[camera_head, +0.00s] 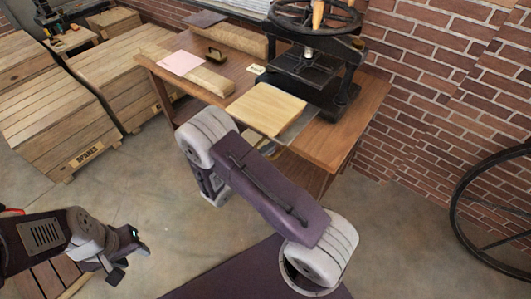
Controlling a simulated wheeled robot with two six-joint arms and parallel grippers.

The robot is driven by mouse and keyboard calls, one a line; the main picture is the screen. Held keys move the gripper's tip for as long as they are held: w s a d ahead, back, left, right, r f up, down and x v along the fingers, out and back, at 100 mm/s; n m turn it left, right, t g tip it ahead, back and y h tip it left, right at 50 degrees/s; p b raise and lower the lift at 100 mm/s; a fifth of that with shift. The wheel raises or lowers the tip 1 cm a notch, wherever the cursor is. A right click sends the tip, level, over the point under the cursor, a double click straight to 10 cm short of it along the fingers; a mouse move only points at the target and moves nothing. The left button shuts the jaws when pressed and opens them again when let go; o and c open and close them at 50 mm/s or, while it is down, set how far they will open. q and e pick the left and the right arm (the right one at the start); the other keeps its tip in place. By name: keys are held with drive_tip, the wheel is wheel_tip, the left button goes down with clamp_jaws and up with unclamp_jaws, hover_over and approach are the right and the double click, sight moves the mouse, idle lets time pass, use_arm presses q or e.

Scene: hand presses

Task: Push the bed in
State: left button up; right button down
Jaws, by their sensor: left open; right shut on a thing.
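The black hand press (312,55) stands on a brown wooden table. Its bed juts out from the press toward me, with a pale wooden board (265,108) on top and a grey metal edge (298,130) showing at its right. My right arm reaches up to the near side of the bed. Its links cover the near left corner, and I cannot make out the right gripper's fingers or what they hold. My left gripper (127,257) is open and empty above the floor at the lower left, far from the press.
A pink sheet (180,63), a wooden beam (205,78) and a small dark block (215,55) lie on the table (345,130) left of the press. Wooden crates (60,110) stand at the left. A large spoked wheel (456,210) is at the right by the brick wall.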

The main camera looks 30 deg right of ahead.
sight(302, 115)
drive_tip(key=r+b+x, duration=0.1)
drive_tip(key=b+x, duration=0.1)
drive_tip(key=x, duration=0.4)
drive_tip(key=r+b+x, duration=0.1)
drive_tip(key=b+x, duration=0.2)
drive_tip(key=x, duration=0.4)
drive_tip(key=r+b+x, duration=0.1)
drive_tip(key=b+x, duration=0.1)
drive_tip(key=x, duration=0.4)
drive_tip(key=shift+w+d+r+b, duration=0.2)
drive_tip(key=shift+d+r+b, duration=0.15)
drive_tip(key=shift+d, duration=0.25)
drive_tip(key=shift+w+d+r, duration=0.15)
drive_tip(key=shift+w+d, duration=0.2)
drive_tip(key=shift+d, duration=0.3)
drive_tip(key=c, duration=1.5)
unclamp_jaws()
drive_tip(key=v, duration=0.9)
